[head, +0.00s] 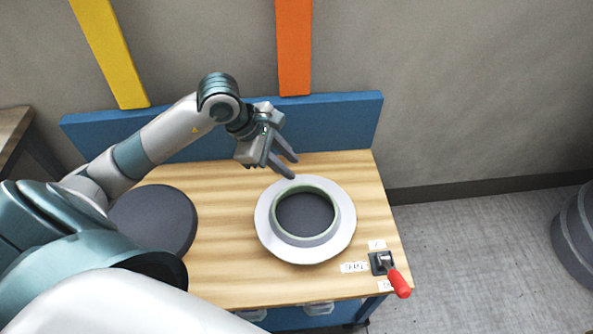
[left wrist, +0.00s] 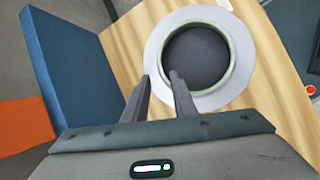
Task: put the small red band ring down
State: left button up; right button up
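I see no small red band ring in either view. My left gripper (head: 294,168) is open, its two fingers apart with nothing between them. It hangs above the back of the wooden table, just behind a round mould with a wide white flange (head: 268,228). The mould has a raised grey collar with a pale green rim (head: 336,200) and a dark round middle (head: 304,212). In the left wrist view the open fingers (left wrist: 160,76) point toward the near edge of the white flange (left wrist: 153,62). My right gripper is not in view.
A dark round disc (head: 160,218) lies on the wooden tabletop (head: 232,255) at the left, partly behind my arm. A clamp with a red handle (head: 399,283) and small white labels (head: 354,267) sit at the front right corner. A blue panel (head: 340,122) stands along the back.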

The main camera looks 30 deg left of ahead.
pick_arm(q)
jog(key=shift+v, duration=0.85)
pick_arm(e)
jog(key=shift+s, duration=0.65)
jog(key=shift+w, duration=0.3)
